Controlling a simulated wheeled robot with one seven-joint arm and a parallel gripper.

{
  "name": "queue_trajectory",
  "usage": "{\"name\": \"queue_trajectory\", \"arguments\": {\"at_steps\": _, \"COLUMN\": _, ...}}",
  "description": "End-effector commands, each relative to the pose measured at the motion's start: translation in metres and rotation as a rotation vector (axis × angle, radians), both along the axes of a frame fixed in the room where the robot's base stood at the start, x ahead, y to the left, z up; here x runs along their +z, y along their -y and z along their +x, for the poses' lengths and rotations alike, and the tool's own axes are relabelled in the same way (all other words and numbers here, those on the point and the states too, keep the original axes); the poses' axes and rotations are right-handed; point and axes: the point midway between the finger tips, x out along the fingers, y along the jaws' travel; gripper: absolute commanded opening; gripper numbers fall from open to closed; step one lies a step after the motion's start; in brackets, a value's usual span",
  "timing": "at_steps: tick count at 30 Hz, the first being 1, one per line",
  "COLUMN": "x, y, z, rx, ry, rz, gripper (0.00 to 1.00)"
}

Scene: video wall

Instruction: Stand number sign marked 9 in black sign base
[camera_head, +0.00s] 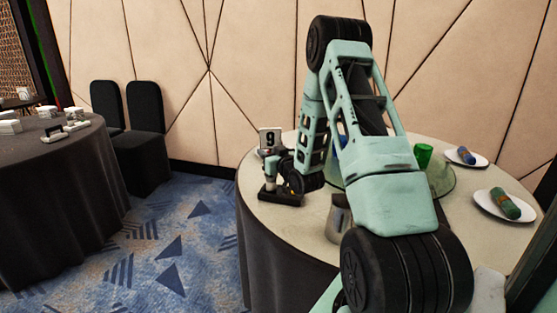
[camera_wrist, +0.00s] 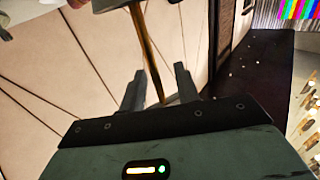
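The number sign (camera_head: 269,137), a pale plate with a dark 9, shows upright above the left part of the round table in the head view. In the wrist view its gold stem (camera_wrist: 147,45) runs between the fingers of my gripper (camera_wrist: 158,70), with the plate's edge at the top. The fingers stand apart, with visible gaps beside the stem, so my gripper looks open around it. The black sign base (camera_head: 281,198) lies near the table's left edge, just below my gripper. My gripper and wrist hide the stem's lower end, so I cannot tell whether it sits in the base.
The round table (camera_head: 312,223) also bears a metal pitcher (camera_head: 339,218), a green cup (camera_head: 423,155) and plates with rolled napkins (camera_head: 505,203). A dark-clothed table (camera_head: 60,190) and black chairs (camera_head: 145,118) stand at the left. Carpet between the tables is clear.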

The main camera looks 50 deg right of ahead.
Motion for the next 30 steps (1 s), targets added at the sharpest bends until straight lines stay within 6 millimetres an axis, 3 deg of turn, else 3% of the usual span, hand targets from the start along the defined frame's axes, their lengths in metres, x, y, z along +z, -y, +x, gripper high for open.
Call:
{"name": "queue_trajectory", "arguments": {"at_steps": 5, "x": -0.001, "y": -0.009, "z": -0.026, "rx": -0.001, "ry": -0.003, "rz": 0.001, "gripper": 0.32}}
{"name": "queue_trajectory", "arguments": {"at_steps": 16, "x": -0.002, "y": -0.038, "z": -0.109, "rx": -0.004, "ry": -0.002, "rz": 0.002, "gripper": 0.32}}
{"name": "queue_trajectory", "arguments": {"at_steps": 18, "x": 0.006, "y": -0.038, "z": -0.11, "rx": 0.0, "ry": -0.004, "rz": 0.004, "gripper": 0.32}}
{"name": "queue_trajectory", "arguments": {"at_steps": 30, "x": 0.006, "y": -0.047, "z": -0.133, "rx": -0.001, "ry": -0.004, "rz": 0.004, "gripper": 0.32}}
